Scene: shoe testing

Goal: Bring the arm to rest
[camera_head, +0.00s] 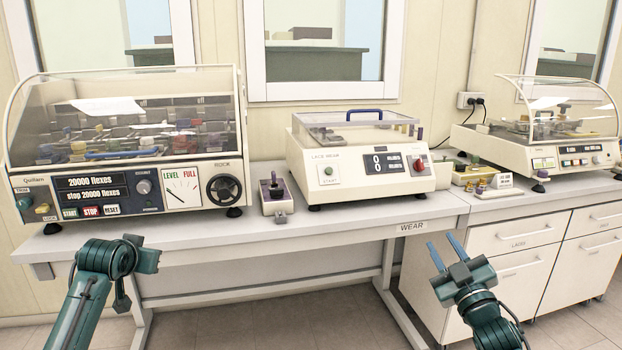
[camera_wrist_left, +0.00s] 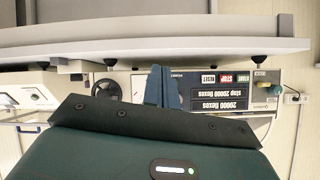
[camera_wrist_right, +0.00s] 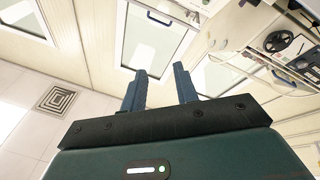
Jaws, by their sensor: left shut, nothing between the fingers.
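My left arm (camera_head: 98,270) comes in from the left in the head view, in front of the bench edge, below the flex tester. Its fingertips do not show clearly there. In the left wrist view my left gripper (camera_wrist_left: 161,72) has its fingers together, with nothing between them. My right gripper (camera_head: 447,250) is in front of the bench, below the WEAR label, with its two fingers pointing up and apart. In the right wrist view my right gripper (camera_wrist_right: 159,78) is open and empty. Neither gripper touches anything.
The bench (camera_head: 330,222) carries the flex tester (camera_head: 205,178) with a clear hood, the lace wear machine (camera_head: 345,180) and a small fixture (camera_head: 277,200). On the right, a hooded machine (camera_head: 545,155) stands above white drawers (camera_head: 515,235). The floor in front is clear.

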